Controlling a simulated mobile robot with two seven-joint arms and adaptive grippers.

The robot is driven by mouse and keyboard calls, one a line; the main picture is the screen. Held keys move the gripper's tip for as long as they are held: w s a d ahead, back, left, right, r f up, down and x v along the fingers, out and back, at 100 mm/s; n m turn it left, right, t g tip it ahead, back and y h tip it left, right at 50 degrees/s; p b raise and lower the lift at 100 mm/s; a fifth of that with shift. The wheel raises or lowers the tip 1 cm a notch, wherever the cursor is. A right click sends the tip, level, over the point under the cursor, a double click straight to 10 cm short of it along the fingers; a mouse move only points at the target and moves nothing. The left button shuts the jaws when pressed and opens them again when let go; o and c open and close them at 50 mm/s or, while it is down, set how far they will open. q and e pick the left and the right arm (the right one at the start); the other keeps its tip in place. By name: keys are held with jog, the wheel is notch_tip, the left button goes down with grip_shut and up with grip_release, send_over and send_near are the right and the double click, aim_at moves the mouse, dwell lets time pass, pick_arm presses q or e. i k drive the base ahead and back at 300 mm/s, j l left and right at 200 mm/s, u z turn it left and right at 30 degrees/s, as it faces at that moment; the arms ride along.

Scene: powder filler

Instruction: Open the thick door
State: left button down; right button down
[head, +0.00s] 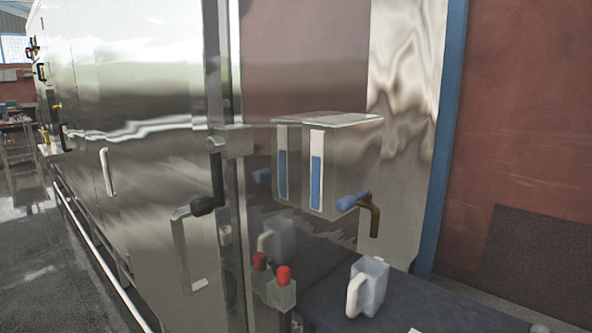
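A large shiny metal door panel (140,160) fills the left and middle of the head view. It appears shut, lying in line with the cabinet face. A lever handle with a black grip (208,204) hangs down from a grey metal block (236,141) beside the vertical frame strip. A pale U-shaped bar (181,245) shows on the panel just left of the grip; I cannot tell whether it is a handle or a reflection. A white handle (107,172) is farther left. I cannot tell for certain which panel is the thick door. Neither gripper is in view.
A metal dispenser box (345,165) with a blue level strip and a blue-and-brown tap (365,208) is mounted right of the frame. Below it a pale jug (368,287) stands on a dark shelf (330,300), near a red button (284,275). A white rail (100,262) runs low along the left.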

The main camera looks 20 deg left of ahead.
aim_at(164, 72)
jog(key=u, duration=1.45)
